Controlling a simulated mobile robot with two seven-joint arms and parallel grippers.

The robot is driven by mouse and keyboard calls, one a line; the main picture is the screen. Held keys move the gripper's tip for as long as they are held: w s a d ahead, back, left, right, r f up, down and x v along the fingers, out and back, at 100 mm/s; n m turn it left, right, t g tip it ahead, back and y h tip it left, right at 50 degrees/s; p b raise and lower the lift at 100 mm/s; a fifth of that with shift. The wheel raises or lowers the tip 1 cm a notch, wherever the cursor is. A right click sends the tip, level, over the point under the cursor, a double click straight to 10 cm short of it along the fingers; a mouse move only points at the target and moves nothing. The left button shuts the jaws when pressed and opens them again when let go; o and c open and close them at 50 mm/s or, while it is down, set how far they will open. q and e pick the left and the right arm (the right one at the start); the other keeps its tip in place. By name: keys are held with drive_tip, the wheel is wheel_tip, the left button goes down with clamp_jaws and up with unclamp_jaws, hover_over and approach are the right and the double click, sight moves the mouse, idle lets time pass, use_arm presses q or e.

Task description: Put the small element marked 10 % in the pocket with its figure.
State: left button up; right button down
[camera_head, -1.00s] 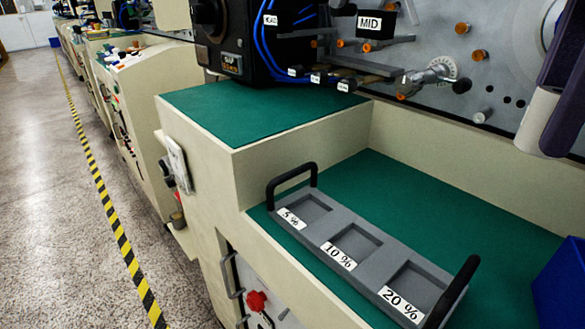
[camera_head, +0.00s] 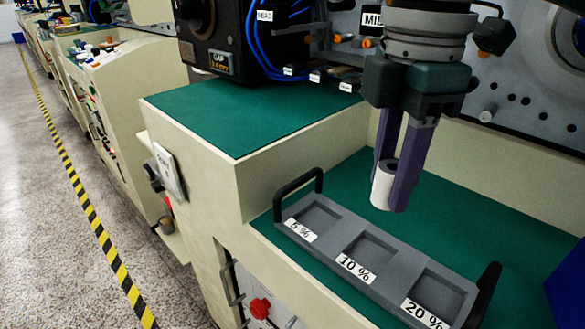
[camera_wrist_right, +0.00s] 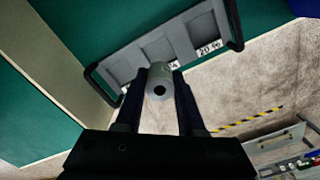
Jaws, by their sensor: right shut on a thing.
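A small white cylinder (camera_head: 382,190), the element, is between the purple fingers of my right gripper (camera_head: 391,184). It hangs upright above the back edge of the grey tray (camera_head: 400,268). In the wrist view the cylinder (camera_wrist_right: 158,80) shows a dark round hole in its end; no figure on it is readable. The tray has three empty pockets labelled 5 %, 10 % and 20 %. The 10 % pocket (camera_head: 369,249) is the middle one, below and slightly left of the held cylinder. My left gripper is not in view.
The tray has black handles (camera_head: 298,184) at both ends and sits on a green surface (camera_head: 470,215). A beige wall stands behind. A blue bin (camera_head: 568,280) is at the right edge. A higher green top (camera_head: 240,115) is at left.

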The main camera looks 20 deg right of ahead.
sight(370, 257)
wheel_tip(370, 257, down, 10)
drive_tip(key=shift+r+b, duration=0.25)
drive_tip(key=shift+b, duration=0.25)
drive_tip(key=shift+f, duration=0.15)
drive_tip(key=c, duration=0.8)
unclamp_jaws()
wheel_tip(370, 257, up, 12)
drive_tip(key=shift+r+p, duration=0.2)
drive_tip(key=shift+p, duration=0.6)
